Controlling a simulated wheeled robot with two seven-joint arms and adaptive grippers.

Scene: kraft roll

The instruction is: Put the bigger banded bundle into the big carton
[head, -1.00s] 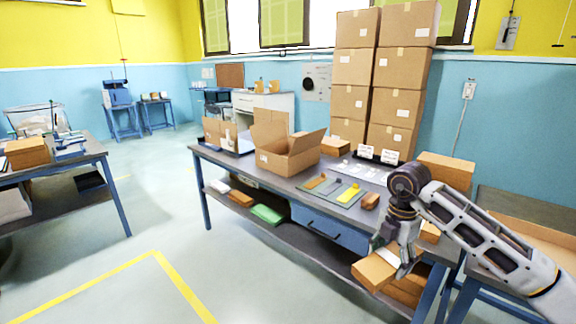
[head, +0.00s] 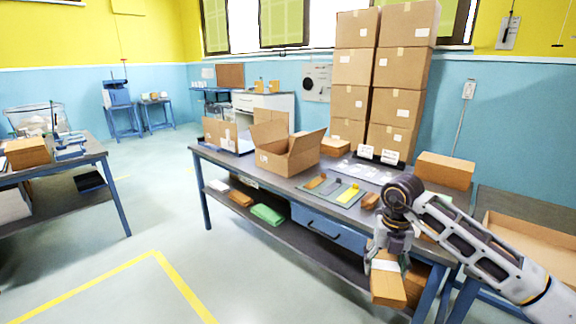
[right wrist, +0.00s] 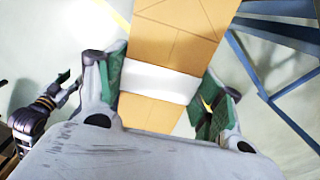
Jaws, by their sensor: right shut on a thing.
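My right gripper (head: 388,258) is shut on a kraft-brown bundle (head: 388,288) with a white band. It holds the bundle in front of the bench's right end, below the top. In the right wrist view the bundle (right wrist: 172,35) lies between green finger pads, which sit at the band (right wrist: 158,82). The big carton (head: 285,158) stands open on the bench, flaps up, to the left of and beyond the gripper. My left gripper (right wrist: 66,84) shows small at the left of the right wrist view, its fingers apart and empty; it is outside the head view.
The bench (head: 255,172) carries a green mat (head: 338,192), a small brown object (head: 370,201) and sign cards (head: 378,154). Its lower shelf holds a green pack (head: 267,214). Tall stacked cartons (head: 402,68) stand behind. Floor left of the bench is clear.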

